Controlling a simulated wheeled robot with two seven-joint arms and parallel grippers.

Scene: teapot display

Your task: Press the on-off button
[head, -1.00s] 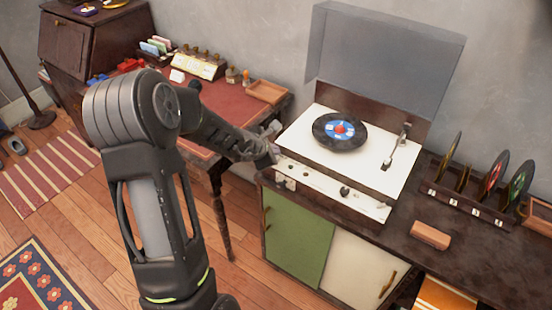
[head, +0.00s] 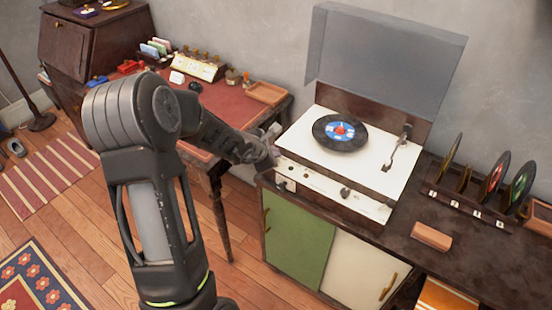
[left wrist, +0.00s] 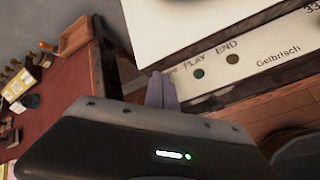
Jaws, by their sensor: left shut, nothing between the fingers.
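The record player (head: 375,162) stands on the cabinet with its lid up. A record with a blue and red label (head: 340,132) lies on it. Its pale front panel (head: 325,190) carries dark round buttons, a knob (head: 345,193) and a switch (head: 290,185). In the left wrist view, one button (left wrist: 198,72) sits by PLAY and another (left wrist: 232,58) by END. A label further left is partly hidden by my fingers. My left gripper (head: 268,160) is shut and empty at the panel's left end; its fingertips also show in the wrist view (left wrist: 162,90). Contact is unclear. My right gripper is out of view.
A desk (head: 225,110) with a wooden tray (head: 267,93) stands left of the cabinet. A rack (head: 470,208) of records and a brown block (head: 431,236) are on the right of the cabinet top. The raised lid (head: 385,60) stands at the back.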

